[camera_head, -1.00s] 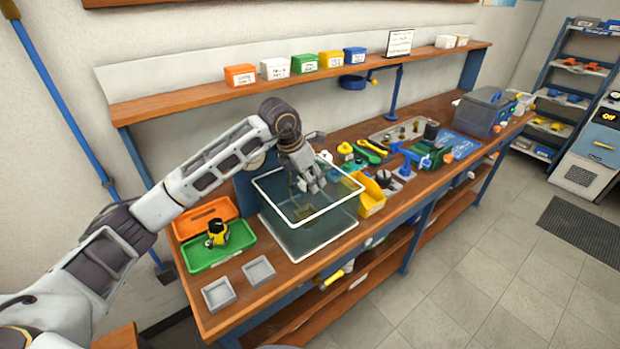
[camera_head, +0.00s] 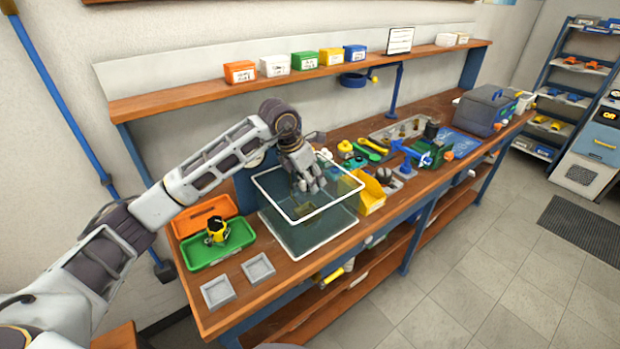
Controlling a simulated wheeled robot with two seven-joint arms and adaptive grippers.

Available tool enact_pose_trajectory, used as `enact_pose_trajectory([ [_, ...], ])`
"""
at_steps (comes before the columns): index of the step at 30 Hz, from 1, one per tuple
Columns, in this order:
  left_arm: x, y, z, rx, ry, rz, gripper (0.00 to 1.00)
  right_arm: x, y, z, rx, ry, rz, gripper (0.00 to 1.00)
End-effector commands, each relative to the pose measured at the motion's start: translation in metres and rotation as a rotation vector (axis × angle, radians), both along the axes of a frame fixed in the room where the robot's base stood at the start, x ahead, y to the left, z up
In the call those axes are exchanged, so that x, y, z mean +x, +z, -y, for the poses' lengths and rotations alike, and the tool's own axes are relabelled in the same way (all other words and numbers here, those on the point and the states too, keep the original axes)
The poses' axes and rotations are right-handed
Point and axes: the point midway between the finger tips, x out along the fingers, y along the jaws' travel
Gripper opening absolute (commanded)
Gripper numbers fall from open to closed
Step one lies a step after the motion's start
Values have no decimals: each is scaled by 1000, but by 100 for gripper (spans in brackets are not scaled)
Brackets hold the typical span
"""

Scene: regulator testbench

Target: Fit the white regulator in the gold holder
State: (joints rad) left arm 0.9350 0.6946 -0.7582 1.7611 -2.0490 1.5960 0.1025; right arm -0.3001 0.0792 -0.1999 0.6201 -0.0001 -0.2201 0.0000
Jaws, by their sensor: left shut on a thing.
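My left gripper (camera_head: 311,186) hangs over the clear, white-rimmed tank (camera_head: 309,248), fingers pointing down near the rim's opening. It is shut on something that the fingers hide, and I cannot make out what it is. A small dull gold shape (camera_head: 304,209) shows through the tank just below the fingers; I cannot tell whether it is the gold holder. A small white piece with yellow (camera_head: 326,153) lies behind the gripper; I cannot tell whether it is the white regulator. My right gripper is not in view.
A green tray (camera_head: 205,257) with a yellow and black object (camera_head: 217,230) stands left of the tank, by two grey square dishes (camera_head: 218,292). A yellow bin (camera_head: 371,199) and crowded tools stand right of it. A shelf (camera_head: 200,101) runs above.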

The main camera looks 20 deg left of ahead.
Motion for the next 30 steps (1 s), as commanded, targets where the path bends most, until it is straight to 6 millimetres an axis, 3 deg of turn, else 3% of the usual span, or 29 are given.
enact_pose_trajectory([
  [30, 0, -9, 0, -1, -1, 3, 5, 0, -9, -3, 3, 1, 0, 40],
])
